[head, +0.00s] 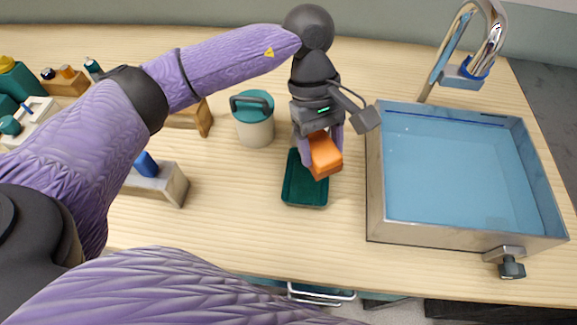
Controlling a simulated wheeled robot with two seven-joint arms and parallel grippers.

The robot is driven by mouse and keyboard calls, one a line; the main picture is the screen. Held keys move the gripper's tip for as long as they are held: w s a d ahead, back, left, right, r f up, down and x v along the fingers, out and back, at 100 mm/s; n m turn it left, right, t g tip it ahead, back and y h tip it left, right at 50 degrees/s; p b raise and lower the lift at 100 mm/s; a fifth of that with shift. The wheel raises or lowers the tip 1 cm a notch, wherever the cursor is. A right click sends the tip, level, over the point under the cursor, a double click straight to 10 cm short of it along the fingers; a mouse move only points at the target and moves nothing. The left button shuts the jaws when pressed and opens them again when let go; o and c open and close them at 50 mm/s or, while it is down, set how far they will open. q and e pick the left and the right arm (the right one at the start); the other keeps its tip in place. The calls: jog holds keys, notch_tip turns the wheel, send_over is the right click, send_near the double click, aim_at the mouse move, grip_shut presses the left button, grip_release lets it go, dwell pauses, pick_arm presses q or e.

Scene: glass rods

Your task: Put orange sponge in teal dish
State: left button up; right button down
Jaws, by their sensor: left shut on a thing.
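The orange sponge (325,156) is a small block in the middle of the head view. My left gripper (321,153) points down and is shut on it, with a finger on either side. The teal dish (305,192) is a dark green rectangular tray on the table. The sponge overlaps the dish's upper right part in the picture and appears held above it; the exact gap is hard to tell. The dish's far end is partly hidden by the gripper and sponge. My right gripper is not in view.
A metal sink basin (376,205) with a faucet (458,45) stands close to the right of the dish. A cream canister with a teal lid (254,128) stands to the left. Wooden holders (170,190) are further left. The table in front of the dish is clear.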

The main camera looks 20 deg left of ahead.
aim_at(315, 182)
pick_arm(q)
jog(key=n, duration=0.1)
jog(key=f+n+t, duration=0.1)
jog(key=n, duration=0.2)
jog(key=shift+w+a+f+h, duration=0.15)
jog(key=shift+w+f+h, duration=0.1)
jog(key=shift+h, duration=0.15)
jog(key=n+t, duration=0.1)
jog(key=n, duration=0.1)
jog(key=w+a+f+n+t, duration=0.1)
jog(key=n, duration=0.1)
jog(key=a+f+n+t+b, duration=0.1)
jog(key=n, duration=0.2)
jog(key=shift+w, duration=0.25)
notch_tip(315, 182, down, 9)
jog(key=shift+f+b, duration=0.2)
jog(key=shift+b, duration=1)
jog(key=shift+r, duration=0.1)
jog(key=o, duration=1.2)
jog(key=shift+o, duration=0.2)
jog(key=shift+w+a+r, duration=0.1)
jog(key=shift+r, duration=0.15)
jog(key=p+v, duration=0.3)
jog(key=v, duration=0.8)
jog(key=shift+s+a+r, duration=0.2)
jog(key=shift+s+r, duration=0.05)
